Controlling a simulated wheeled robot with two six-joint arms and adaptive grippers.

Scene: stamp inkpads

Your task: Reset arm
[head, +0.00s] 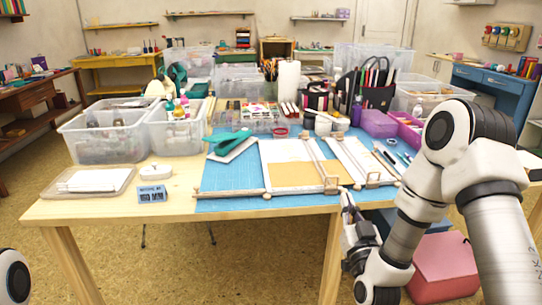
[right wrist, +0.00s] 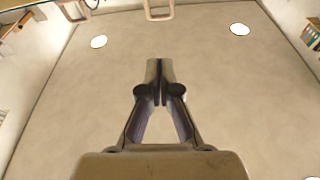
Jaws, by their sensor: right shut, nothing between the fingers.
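My right gripper (head: 347,203) is at the front edge of the table, right of its middle, close to the wooden frame's near corner in the head view. In the right wrist view the right gripper (right wrist: 160,68) has its two fingers together with nothing between them, against a plain pale ceiling. My right arm comes in from the right and hides part of the table's right side. My left gripper is not in view; only a small piece of my left arm shows at the lower left.
The wooden table (head: 110,211) carries a blue cutting mat (head: 222,185), wooden frames (head: 300,191), a teal-handled tool (head: 228,137), clear bins (head: 100,150) and a shallow tray (head: 60,192). A pink box (head: 445,265) is on the floor at right. Floor in front of the table is clear.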

